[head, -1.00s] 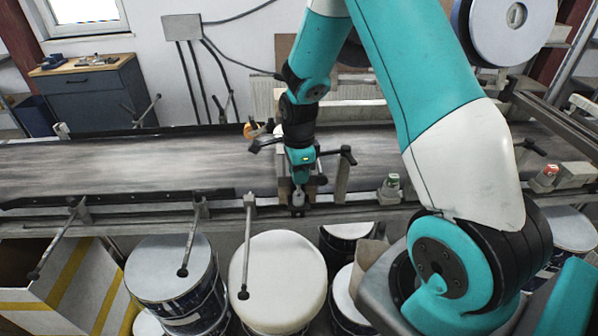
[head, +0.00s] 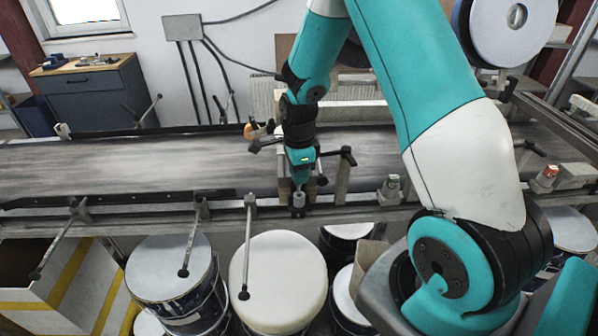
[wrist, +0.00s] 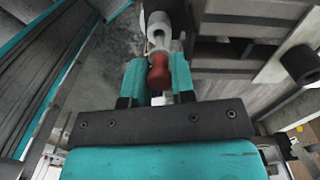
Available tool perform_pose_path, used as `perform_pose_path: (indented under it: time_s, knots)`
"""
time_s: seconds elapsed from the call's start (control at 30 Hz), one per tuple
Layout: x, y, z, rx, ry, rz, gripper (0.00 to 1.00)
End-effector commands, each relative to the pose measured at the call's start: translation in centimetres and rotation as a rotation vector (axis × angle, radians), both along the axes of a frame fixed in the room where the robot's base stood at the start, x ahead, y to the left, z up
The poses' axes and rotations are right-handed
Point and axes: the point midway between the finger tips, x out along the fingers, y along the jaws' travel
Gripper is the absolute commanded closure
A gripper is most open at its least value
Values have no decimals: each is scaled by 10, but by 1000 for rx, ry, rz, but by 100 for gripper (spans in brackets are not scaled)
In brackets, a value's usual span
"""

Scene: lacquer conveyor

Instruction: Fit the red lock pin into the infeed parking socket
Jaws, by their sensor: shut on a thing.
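The red lock pin (wrist: 159,72) shows in the wrist view as a rounded red head between the two teal fingers of my gripper (wrist: 158,85). My gripper is shut on it. A pale grey cylindrical fitting with a round opening (wrist: 158,28), which looks like the parking socket, lies just beyond the pin's head. I cannot tell whether the pin's shank is inside it. In the head view my gripper (head: 300,182) points down at the conveyor's near edge, right above a small grey fitting (head: 298,199). The pin is not clear there.
The conveyor belt (head: 120,165) runs across the view. Black-handled clamp posts (head: 249,215) and (head: 343,175) stand on both sides of my gripper. Several drums (head: 278,270) stand below.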

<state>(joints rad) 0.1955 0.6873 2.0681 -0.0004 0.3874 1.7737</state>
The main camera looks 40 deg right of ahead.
Motion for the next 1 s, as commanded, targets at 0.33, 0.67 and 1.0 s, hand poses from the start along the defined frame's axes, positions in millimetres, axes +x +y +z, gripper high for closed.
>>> perform_pose_path:
  time_s: [0.33, 0.67, 1.0]
  knots:
    - [0, 0, -1, 0, 0, 0, 99]
    - [0, 0, -8, 0, 0, 0, 99]
    - [0, 0, -10, 0, -1, 0, 99]
